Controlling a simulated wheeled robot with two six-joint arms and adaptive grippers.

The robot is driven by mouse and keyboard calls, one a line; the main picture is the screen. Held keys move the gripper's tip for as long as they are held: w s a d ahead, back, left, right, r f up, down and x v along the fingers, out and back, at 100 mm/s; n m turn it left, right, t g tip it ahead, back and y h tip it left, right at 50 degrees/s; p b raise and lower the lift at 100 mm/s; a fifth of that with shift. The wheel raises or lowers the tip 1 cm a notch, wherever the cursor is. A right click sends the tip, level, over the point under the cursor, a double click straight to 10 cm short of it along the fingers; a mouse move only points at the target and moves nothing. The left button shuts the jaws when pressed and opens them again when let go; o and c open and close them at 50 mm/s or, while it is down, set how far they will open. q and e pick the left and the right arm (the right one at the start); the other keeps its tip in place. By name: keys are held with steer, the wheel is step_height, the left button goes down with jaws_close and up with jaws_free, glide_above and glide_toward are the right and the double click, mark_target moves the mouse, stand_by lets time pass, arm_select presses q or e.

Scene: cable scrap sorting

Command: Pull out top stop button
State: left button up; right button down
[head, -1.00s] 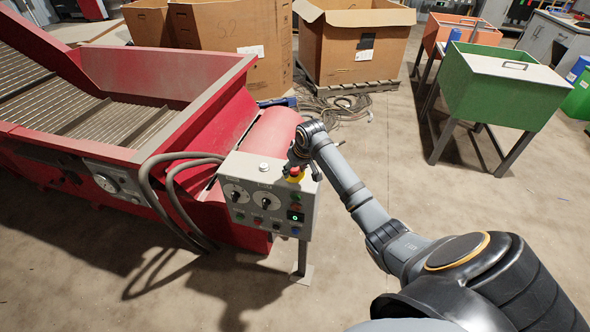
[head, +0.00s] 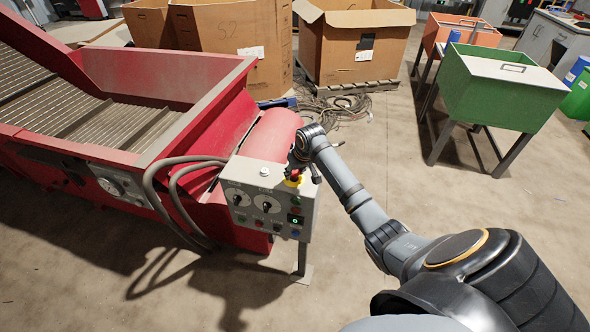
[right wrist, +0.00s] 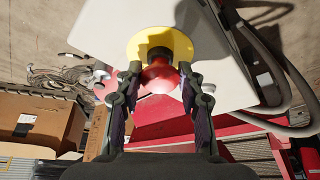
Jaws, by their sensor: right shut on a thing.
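The red stop button (right wrist: 160,75) with its yellow collar (right wrist: 158,40) sits on the top face of the grey control box (head: 262,185). In the head view the yellow collar (head: 292,181) shows at the box's upper right corner, with the button partly hidden by my gripper. My right gripper (head: 302,168) is at the button. In the right wrist view my right gripper (right wrist: 160,85) has one finger on each side of the red button and is shut on it. My left gripper is not in view.
The red conveyor hopper (head: 190,90) stands left of and behind the box, and grey hoses (head: 160,185) curve beside the box. Cardboard boxes (head: 352,45) and loose cables (head: 345,107) lie behind. A green bin (head: 500,90) stands right. The floor between is clear.

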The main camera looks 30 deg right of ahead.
steer(key=c, duration=0.8)
jaws_free()
steer(key=shift+r, duration=0.15)
steer(key=v, duration=1.2)
